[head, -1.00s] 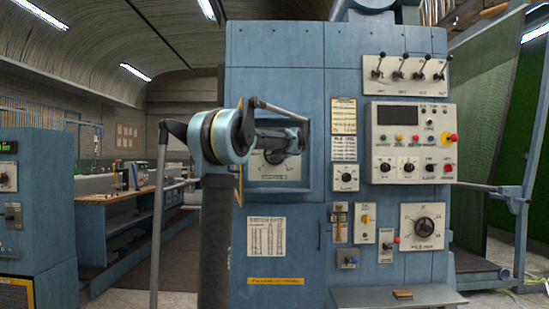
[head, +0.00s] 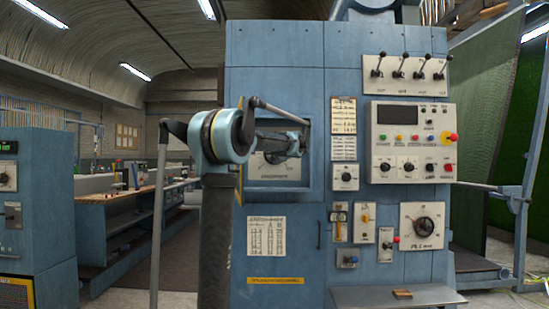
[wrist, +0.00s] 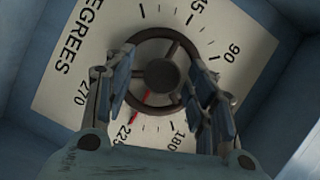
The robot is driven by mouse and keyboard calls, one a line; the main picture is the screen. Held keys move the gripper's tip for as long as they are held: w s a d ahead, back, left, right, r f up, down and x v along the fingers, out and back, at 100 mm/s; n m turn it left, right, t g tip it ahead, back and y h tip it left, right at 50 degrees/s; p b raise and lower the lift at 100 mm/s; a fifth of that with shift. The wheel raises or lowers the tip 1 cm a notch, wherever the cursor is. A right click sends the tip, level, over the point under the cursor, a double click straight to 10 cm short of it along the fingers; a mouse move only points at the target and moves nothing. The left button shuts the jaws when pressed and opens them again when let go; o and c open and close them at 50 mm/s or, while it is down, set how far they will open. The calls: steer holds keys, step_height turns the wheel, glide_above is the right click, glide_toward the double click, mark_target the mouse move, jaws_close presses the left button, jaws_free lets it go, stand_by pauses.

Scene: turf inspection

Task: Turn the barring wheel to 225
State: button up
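The barring wheel (wrist: 185,48) is a dark spoked ring with a round hub, on a white dial plate (wrist: 75,50) marked in degrees. A red pointer (wrist: 136,113) shows at its lower left and points close to the 225 mark. My gripper (wrist: 160,75) has its fingers apart, one on each side of the wheel, with the tips overlapping the rim in the wrist view. Whether they press on it is hidden. In the head view my gripper (head: 298,143) is in front of the recessed dial (head: 278,172), and the wheel is mostly hidden behind it.
The blue cabinet (head: 275,65) carries levers (head: 400,68), a button panel (head: 411,143) and a lower rotary dial (head: 424,226). The recess walls (wrist: 285,90) stand close around the dial. A shelf (head: 375,297) juts out at the lower right.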

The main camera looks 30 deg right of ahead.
steer(key=shift+s+r, duration=0.1)
steer(key=v, duration=1.1)
steer(key=shift+s, duration=0.25)
steer(key=shift+a, duration=0.15)
